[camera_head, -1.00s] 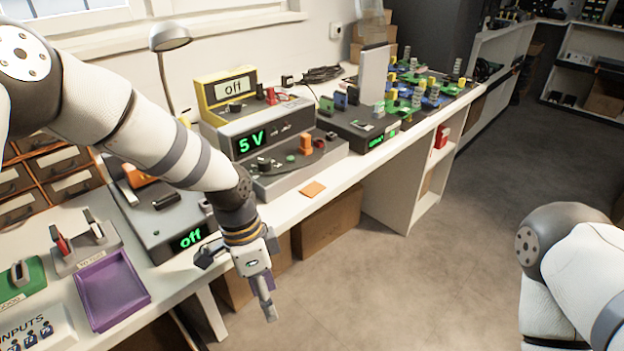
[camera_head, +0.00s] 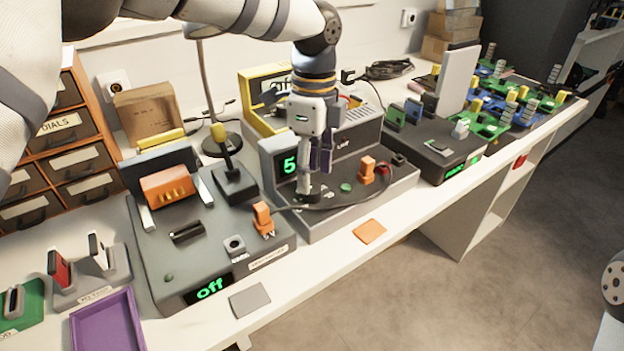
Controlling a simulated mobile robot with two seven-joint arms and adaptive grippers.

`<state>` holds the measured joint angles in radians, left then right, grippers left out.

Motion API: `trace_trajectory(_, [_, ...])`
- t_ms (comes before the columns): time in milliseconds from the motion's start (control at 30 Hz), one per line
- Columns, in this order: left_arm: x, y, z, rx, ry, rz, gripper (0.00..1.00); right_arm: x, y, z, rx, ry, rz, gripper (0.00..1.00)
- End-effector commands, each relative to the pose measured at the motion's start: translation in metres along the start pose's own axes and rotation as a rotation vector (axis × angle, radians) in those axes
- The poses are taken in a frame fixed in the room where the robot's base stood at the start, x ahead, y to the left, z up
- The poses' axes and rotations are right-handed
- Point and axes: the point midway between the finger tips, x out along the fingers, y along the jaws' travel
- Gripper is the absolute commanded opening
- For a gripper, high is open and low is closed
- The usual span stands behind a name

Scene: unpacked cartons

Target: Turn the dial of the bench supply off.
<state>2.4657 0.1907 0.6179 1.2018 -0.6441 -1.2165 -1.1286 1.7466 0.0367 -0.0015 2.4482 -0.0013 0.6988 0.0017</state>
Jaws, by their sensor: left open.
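The bench supply (camera_head: 394,187) is a grey unit with a sloped dark front panel, in the middle of the head view. Its green display (camera_head: 288,163) shows a 5; the part to its right is hidden behind my gripper. My left gripper (camera_head: 312,182) points down over the left part of the panel with its fingers apart. The fingertips are at the place of the black dial, which they mostly hide. I cannot tell whether they touch it.
An orange plug (camera_head: 366,170) and a green button (camera_head: 346,187) are on the panel right of my gripper. A grey unit reading off (camera_head: 210,289) stands to the left, with a cable running toward the supply.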

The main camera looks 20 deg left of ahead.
Motion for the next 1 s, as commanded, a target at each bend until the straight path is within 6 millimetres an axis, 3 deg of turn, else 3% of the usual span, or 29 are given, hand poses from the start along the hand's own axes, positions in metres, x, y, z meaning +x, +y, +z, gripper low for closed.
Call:
trace_trajectory(200, [0.030,0.000,0.000,0.000,0.000,-0.001,0.47,-0.001,0.000,-0.001,0.000,0.004,0.000,0.00])
trace_trajectory(467, [0.033,0.000,0.000,-0.001,0.000,-0.002,0.47,-0.001,0.000,-0.001,0.000,0.005,0.000,0.00])
trace_trajectory(500, [0.033,0.000,0.000,-0.001,0.000,-0.002,0.45,-0.001,0.000,-0.001,0.000,0.005,0.000,0.00])
trace_trajectory(700, [0.033,0.000,0.000,-0.001,0.000,-0.002,0.00,-0.001,0.000,-0.001,0.000,0.005,0.000,0.00])
trace_trajectory(1000, [0.032,0.000,0.000,-0.024,0.000,-0.002,0.00,-0.003,0.000,-0.002,0.000,0.009,-0.001,0.00])
